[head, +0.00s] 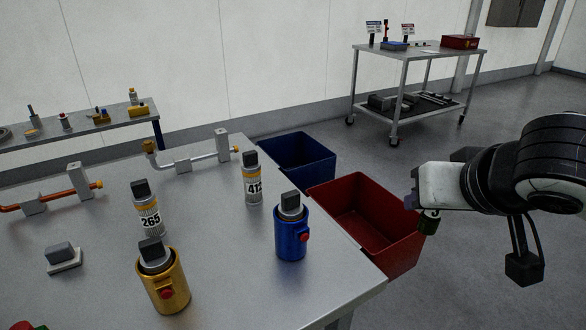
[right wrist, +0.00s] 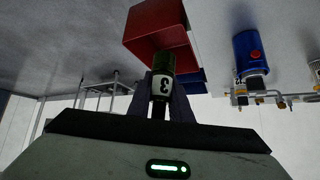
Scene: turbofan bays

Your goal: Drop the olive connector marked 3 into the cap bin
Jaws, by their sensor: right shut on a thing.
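The olive connector (head: 428,223) hangs upright below my right gripper (head: 416,190), at the right rim of the red bin (head: 400,262) in the head view. In the right wrist view the connector (right wrist: 163,85), marked 3, sits between the fingers of my right gripper (right wrist: 166,98), which is shut on it. The red bin (right wrist: 165,30) shows beyond it. A blue bin (head: 297,158) stands behind the red one. No label shows which bin is the cap bin. My left gripper is not in view.
The grey table (head: 225,275) holds a gold cylinder (head: 165,285), a blue cylinder (head: 291,235), and canisters marked 265 (head: 149,215) and 412 (head: 253,185). Pipe fittings (head: 195,160) lie at its back. A cart (head: 420,55) stands at the far wall. Floor right of the bins is clear.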

